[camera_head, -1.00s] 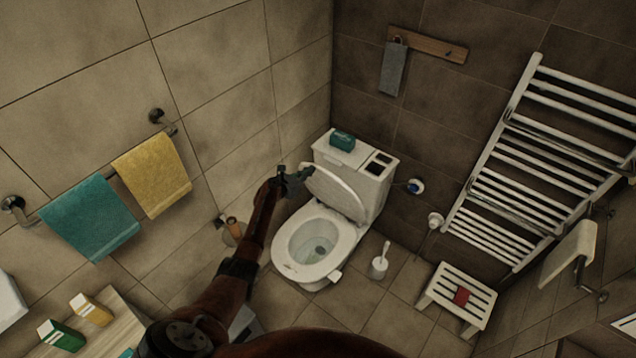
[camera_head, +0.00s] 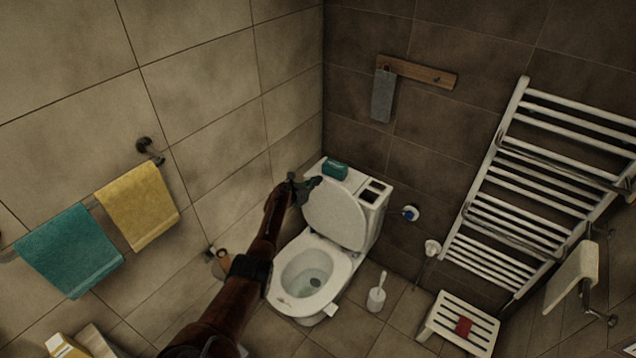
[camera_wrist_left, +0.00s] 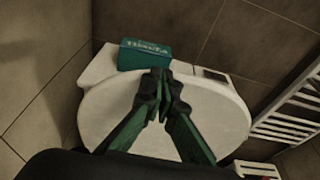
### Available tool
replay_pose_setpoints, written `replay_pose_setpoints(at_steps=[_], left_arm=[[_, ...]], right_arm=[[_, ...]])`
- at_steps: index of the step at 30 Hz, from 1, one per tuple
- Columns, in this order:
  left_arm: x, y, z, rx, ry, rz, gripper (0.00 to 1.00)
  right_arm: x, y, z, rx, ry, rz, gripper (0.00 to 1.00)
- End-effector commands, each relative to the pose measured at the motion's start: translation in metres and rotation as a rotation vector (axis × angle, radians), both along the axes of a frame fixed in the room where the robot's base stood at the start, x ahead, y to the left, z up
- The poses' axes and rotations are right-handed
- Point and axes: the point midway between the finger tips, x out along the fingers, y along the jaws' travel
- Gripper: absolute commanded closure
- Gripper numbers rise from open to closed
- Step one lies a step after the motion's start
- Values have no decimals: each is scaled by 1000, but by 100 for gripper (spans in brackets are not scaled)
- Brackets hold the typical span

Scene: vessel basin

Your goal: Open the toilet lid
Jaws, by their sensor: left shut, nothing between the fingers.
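The white toilet lid (camera_head: 336,213) stands raised, leaning back against the cistern (camera_head: 374,193). The bowl (camera_head: 308,277) below it is uncovered, with the seat ring lying flat on it. My left gripper (camera_head: 313,183) is at the upper left edge of the lid. In the left wrist view the left gripper (camera_wrist_left: 160,94) is shut and empty, in front of the lid (camera_wrist_left: 208,110); I cannot tell whether it touches the lid. My right gripper is not in view.
A teal box (camera_head: 335,169) sits on the cistern close to my left gripper. A toilet brush (camera_head: 377,293) and a white stool (camera_head: 460,322) stand to the right. A towel radiator (camera_head: 505,190) is on the dark wall. Yellow (camera_head: 140,205) and teal towels (camera_head: 68,250) hang at left.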

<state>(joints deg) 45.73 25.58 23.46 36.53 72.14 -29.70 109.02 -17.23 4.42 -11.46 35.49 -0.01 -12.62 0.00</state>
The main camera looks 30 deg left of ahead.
Motion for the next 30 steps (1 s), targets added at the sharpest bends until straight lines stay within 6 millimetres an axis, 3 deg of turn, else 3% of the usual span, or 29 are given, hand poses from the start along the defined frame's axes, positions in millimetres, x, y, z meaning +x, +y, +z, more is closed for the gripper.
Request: replay_pose_setpoints(at_steps=[13, 20, 30], left_arm=[[-8, 1, 0, 3, 0, -3, 100], [-27, 2, 5, 3, 0, -4, 100], [-73, 6, 17, 1, -1, -1, 100]], right_arm=[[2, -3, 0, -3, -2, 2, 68], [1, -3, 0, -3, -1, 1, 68], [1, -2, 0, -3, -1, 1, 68]])
